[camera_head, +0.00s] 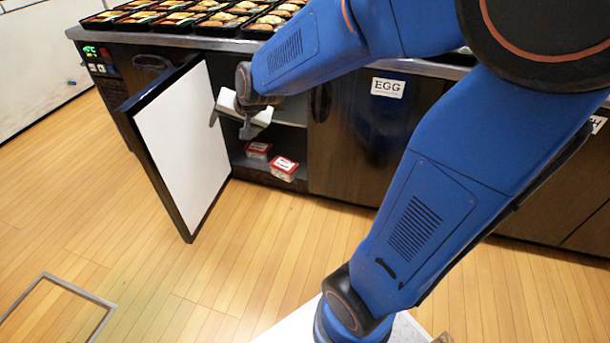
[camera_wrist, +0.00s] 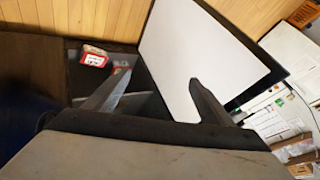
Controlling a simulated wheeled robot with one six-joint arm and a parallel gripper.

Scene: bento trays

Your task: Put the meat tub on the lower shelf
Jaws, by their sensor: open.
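Two small red-and-white tubs stand on the lower shelf (camera_head: 241,166) inside the open cabinet: a front tub (camera_head: 284,168) and a back tub (camera_head: 258,151). I cannot read their labels, so I cannot tell which is the meat tub. In the wrist view the front tub (camera_wrist: 93,56) shows left of the fingers, and the other tub (camera_wrist: 121,70) is partly hidden behind a finger. My gripper (camera_head: 243,126) is open and empty at the cabinet opening, above and apart from both tubs. In the wrist view its two fingers (camera_wrist: 157,85) are spread.
The cabinet door (camera_head: 183,140) stands open to the left of my gripper. A closed door with an EGG label (camera_head: 388,88) is on the right. Several filled bento trays (camera_head: 205,19) cover the counter above.

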